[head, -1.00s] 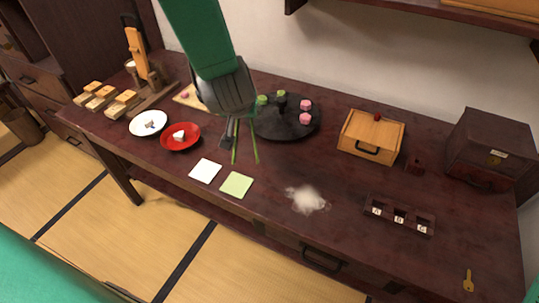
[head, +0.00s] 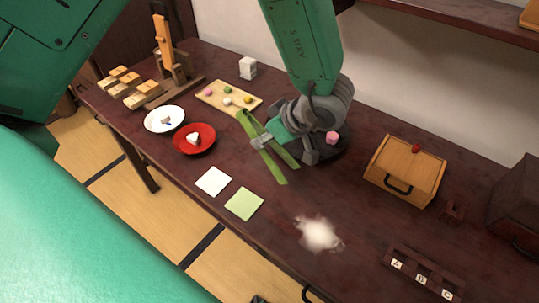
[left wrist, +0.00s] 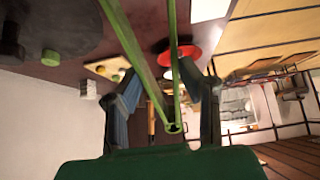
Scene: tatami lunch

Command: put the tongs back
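The green tongs (head: 272,165) are in my left gripper (head: 284,149), above the middle of the table. Their two arms point down and toward the front, spread apart. In the left wrist view the tongs (left wrist: 146,72) run as a narrow V between the two fingers, with the bend near the palm. The gripper is shut on them. A dark round tray (head: 343,157) is largely hidden behind the gripper; one pink sweet (head: 332,138) shows there. I cannot make out a tongs holder for certain.
A wooden board (head: 214,101) with small sweets, a white plate (head: 151,124), a red plate (head: 181,148) and two paper squares lie to the left. A wooden box (head: 405,172) stands right, near a slotted rack (head: 425,275). White powder (head: 319,234) lies in front.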

